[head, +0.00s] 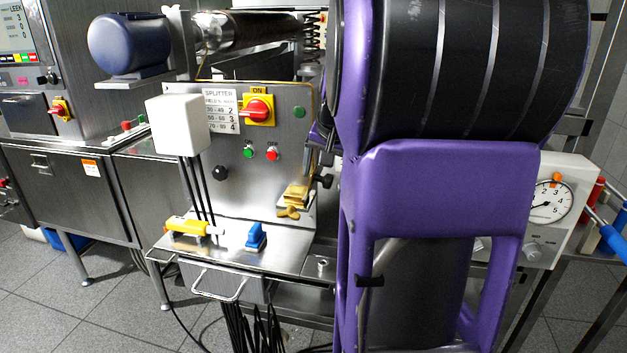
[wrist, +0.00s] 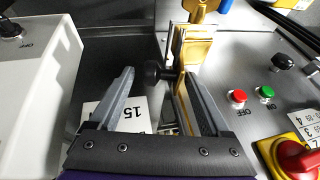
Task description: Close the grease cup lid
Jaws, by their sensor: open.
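A brass fitting, which looks like the grease cup (head: 295,197), is fixed low on the right side of the steel splitter panel. It also shows at the top of the wrist view (wrist: 192,45). I cannot clearly make out its lid or how far it stands open. A narrow brass strip shows beside the right finger, partly hidden by it. My gripper (wrist: 159,75) is open, with a black knob (wrist: 156,72) between its fingertips in the picture. The right fingertip is close to the brass fitting; contact cannot be told. In the head view my purple arm hides most of the gripper.
The splitter panel (head: 235,150) carries a red rotary switch (head: 257,109) and green and red buttons. A white box (head: 179,125) juts out at left. A yellow tool (head: 190,227) and a blue object (head: 256,237) lie on the steel shelf below. A dial gauge (head: 548,205) stands at right.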

